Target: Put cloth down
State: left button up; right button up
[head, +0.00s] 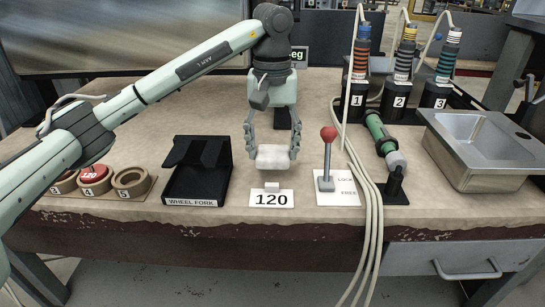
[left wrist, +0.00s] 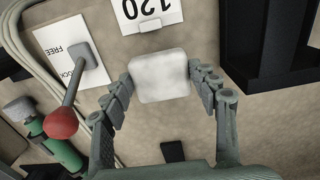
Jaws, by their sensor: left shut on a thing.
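My left gripper (head: 272,150) is shut on a white cloth (head: 273,158), a small block-like piece held between its fingertips. The cloth is just behind the card marked 120 (head: 271,199), over the bench. In the left wrist view the cloth (left wrist: 159,75) sits between the two fingers of the left gripper (left wrist: 160,82), with the 120 card (left wrist: 148,12) beyond it. I cannot tell whether the cloth touches the bench top. My right gripper is in neither view.
A red-knobbed lever (head: 327,160) stands right of the cloth, and a black wheel fork box (head: 198,172) stands left. Pale hoses (head: 366,215) hang over the front edge. Numbered tools (head: 402,75), a green cylinder (head: 378,133) and a metal sink (head: 480,150) are on the right.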

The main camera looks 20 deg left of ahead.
aim_at(272, 152)
pick_arm(q)
notch_tip(272, 152, down, 3)
jog(key=shift+r, duration=0.2)
jog(key=shift+f, duration=0.25)
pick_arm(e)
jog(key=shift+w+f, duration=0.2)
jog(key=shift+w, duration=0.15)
